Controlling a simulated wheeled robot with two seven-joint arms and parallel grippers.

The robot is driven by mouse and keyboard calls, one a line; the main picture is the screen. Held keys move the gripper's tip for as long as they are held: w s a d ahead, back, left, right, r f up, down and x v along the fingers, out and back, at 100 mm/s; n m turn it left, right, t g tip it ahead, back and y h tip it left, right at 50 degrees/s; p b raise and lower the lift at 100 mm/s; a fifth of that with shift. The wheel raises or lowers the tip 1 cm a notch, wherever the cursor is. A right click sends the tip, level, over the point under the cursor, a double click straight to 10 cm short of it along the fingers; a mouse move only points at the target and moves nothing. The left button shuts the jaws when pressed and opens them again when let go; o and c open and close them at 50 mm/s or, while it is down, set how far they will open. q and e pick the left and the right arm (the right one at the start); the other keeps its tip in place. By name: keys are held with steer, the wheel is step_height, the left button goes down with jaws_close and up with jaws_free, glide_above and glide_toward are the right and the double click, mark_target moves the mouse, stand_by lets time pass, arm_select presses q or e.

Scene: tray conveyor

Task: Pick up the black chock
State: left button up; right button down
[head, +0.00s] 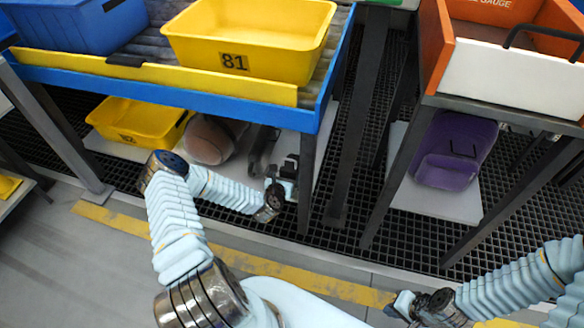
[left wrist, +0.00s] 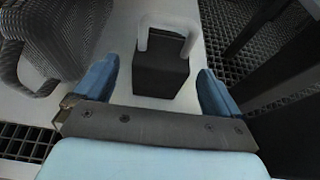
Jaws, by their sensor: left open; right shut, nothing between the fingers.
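In the left wrist view the black chock (left wrist: 161,75) is a dark block with a pale, arch-shaped handle on top. It stands on a light shelf board, ahead of and between the spread fingers of my left gripper (left wrist: 157,88). The fingers are open and empty, with the block apart from them. In the head view my left gripper (head: 288,172) is under the conveyor, beside its front leg, and I cannot clearly make out the chock there. My right gripper (head: 402,304) is shut and empty at the lower right, away from the shelves.
A brown rounded bag (head: 210,140) and a yellow bin (head: 140,122) share the lower shelf. A conveyor leg (head: 306,180) stands right of my left gripper. The conveyor above carries a yellow tray (head: 250,40). A purple container (head: 455,150) is under the right table.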

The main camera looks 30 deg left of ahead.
mark_target(291, 167)
arm_select(q)
steer(key=shift+w, duration=0.4)
steer(key=x, duration=0.5)
steer(key=shift+w+a, duration=0.1)
steer(key=shift+w, duration=0.05)
steer(key=c, duration=1.4)
steer(key=shift+r, duration=0.1)
steer(key=shift+c, duration=0.5)
